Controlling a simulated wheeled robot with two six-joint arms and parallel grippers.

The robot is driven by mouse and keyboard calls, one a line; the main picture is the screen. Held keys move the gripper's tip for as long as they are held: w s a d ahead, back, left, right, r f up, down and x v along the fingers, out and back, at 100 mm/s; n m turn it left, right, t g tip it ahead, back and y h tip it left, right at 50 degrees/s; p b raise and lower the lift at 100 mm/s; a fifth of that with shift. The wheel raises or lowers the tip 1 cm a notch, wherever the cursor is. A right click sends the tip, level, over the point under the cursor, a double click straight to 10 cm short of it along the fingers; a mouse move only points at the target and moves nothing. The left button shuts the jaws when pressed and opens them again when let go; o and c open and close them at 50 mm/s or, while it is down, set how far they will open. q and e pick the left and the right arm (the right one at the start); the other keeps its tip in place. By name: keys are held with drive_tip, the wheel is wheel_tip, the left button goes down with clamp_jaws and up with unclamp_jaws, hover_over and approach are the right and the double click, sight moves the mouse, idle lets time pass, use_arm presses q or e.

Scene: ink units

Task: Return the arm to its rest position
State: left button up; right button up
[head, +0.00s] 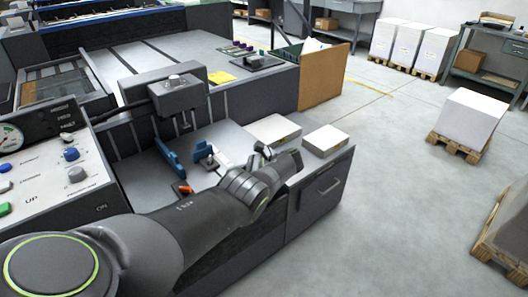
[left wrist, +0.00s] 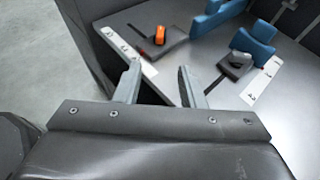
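My left arm (head: 205,215) comes in from the lower left of the head view and reaches over the front edge of the grey work surface (head: 228,137). Its wrist hides most of the gripper there. In the left wrist view my left gripper (left wrist: 159,67) has its two fingers apart with nothing between them. The fingers are at the edge of the work surface, near an orange-topped piece (left wrist: 160,35) and blue parts (left wrist: 252,42). In the head view, the orange piece (head: 183,188) and a blue part (head: 168,158) show left of the wrist. My right gripper is not in view.
A control panel (head: 50,180) with a gauge and knobs stands at the left. A grey machine head (head: 178,94) overhangs the work surface. Two paper stacks (head: 326,140) lie at its right end. Open floor (head: 390,200) is to the right, with loaded pallets (head: 459,148) beyond.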

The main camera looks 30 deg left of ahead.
use_arm(q)
drive_tip(key=s+d+f+n+t+h+p, duration=0.1)
drive_tip(key=s+f+h, duration=0.1)
drive_tip(key=s+f, duration=0.6)
drive_tip(key=s+d+f+n+t+h+p, duration=0.15)
drive_tip(key=s+f, duration=0.25)
drive_tip(key=f, duration=0.7)
drive_tip(key=s+f+t+h+p, duration=0.1)
drive_tip(key=s+f+h, duration=0.1)
drive_tip(key=s+f, duration=0.6)
drive_tip(key=s+d+f+n+t+h+p, duration=0.1)
drive_tip(key=s+d+f+n+h, duration=0.1)
drive_tip(key=s, duration=0.8)
drive_tip(key=s+d+f+n+t+h+p, duration=0.1)
drive_tip(key=s+d+f+n, duration=0.3)
drive_tip(key=s, duration=0.6)
drive_tip(key=s+d+f+n+t+h+p, duration=0.1)
drive_tip(key=s+f+n, duration=0.4)
drive_tip(key=s, duration=0.6)
drive_tip(key=d+h+p, duration=0.1)
drive_tip(key=d+h, duration=0.1)
drive_tip(key=shift+d+f, duration=0.2)
drive_tip(key=shift+d, duration=0.1)
drive_tip(key=shift+s+t, duration=0.1)
drive_tip(key=shift+t, duration=0.15)
